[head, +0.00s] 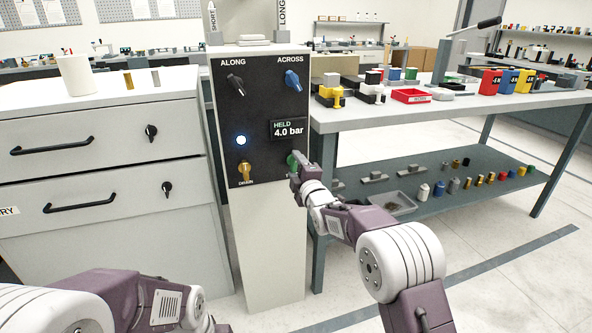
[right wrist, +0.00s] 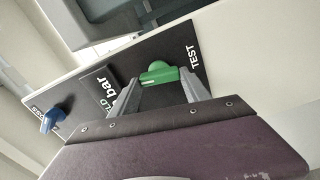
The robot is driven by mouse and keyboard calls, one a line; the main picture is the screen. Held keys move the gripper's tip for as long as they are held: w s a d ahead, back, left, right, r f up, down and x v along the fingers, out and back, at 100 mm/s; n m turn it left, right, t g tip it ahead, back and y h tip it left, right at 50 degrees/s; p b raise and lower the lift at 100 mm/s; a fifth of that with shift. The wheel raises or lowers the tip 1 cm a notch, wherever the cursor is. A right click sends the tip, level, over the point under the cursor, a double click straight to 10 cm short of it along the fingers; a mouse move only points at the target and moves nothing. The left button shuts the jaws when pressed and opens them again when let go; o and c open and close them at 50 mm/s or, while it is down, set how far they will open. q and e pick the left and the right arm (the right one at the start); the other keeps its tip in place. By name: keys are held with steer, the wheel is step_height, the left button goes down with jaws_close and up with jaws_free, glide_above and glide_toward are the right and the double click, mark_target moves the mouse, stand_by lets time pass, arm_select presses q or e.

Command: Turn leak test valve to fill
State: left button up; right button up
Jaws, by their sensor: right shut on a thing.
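The black valve panel (head: 258,100) stands on a white column, with a display (head: 288,129) reading HELD 4.0 bar. The green knob (head: 291,160) sits at its lower right. In the right wrist view the green knob (right wrist: 158,72) is beside the label TEST (right wrist: 194,57). My right gripper (head: 295,172) is shut on the green knob, with one finger at each side in the right wrist view (right wrist: 158,88). The gripper hides much of the knob and its label in the head view. My left arm shows at the bottom left, but its fingers are out of view.
The panel also has a black ALONG knob (head: 236,84), a blue ACROSS knob (head: 293,80), a brass DRAIN knob (head: 245,171) and a lit round lamp (head: 241,140). A drawer cabinet (head: 100,115) stands left. A workbench (head: 400,115) with several parts stands right.

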steer(key=shift+f+n, duration=0.1)
steer(key=shift+n, duration=0.7)
steer(key=o, duration=1.4)
steer(key=shift+p+v, duration=0.75)
steer(key=shift+v, duration=3.8)
